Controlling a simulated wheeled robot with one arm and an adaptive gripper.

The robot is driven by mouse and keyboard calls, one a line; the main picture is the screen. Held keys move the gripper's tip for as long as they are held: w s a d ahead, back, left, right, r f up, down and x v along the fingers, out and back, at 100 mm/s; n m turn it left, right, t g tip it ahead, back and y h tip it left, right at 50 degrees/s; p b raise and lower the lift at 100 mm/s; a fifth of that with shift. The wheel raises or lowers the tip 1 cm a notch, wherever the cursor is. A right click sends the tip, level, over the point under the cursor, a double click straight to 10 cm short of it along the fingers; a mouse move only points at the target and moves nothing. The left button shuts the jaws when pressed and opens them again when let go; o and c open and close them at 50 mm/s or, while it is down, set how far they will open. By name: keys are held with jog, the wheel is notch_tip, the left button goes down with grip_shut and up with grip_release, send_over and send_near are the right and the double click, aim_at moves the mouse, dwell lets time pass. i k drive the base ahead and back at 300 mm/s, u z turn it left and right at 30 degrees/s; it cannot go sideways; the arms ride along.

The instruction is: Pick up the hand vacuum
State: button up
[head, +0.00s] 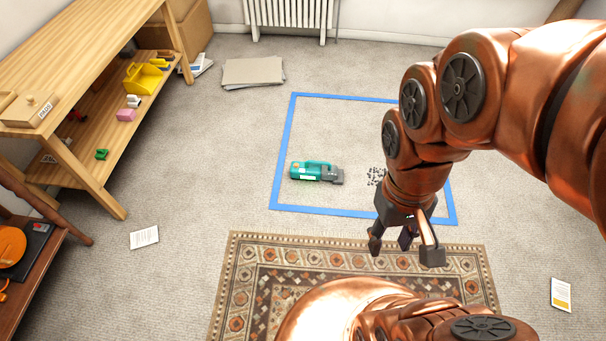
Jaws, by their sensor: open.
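The hand vacuum (316,172) is teal green with a dark grey nozzle. It lies on the carpet inside a square of blue tape (284,140), with its nozzle pointing right. My gripper (403,248) hangs to the right of and nearer than the vacuum, over the tape's front edge and the patterned rug's border. Its fingers are spread and nothing is between them. A small patch of dark crumbs (376,176) lies on the carpet to the right of the nozzle, partly beside my arm.
A patterned rug (250,283) lies in front of the square. A wooden shelf table (90,60) with several items stands at left. Flat cardboard (253,72) lies near the radiator (290,18). Paper sheets lie at left (144,237) and right (561,294). Carpet around the vacuum is clear.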

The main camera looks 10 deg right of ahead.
aim_at(309, 169)
jog(key=u, duration=0.45)
jog(key=k, duration=1.15)
jog(key=z, duration=0.3)
jog(key=i, duration=0.8)
jog(key=z, duration=0.7)
jog(key=i, duration=0.95)
jog(key=u, duration=1)
jog(key=i, duration=0.8)
jog(key=u, duration=0.9)
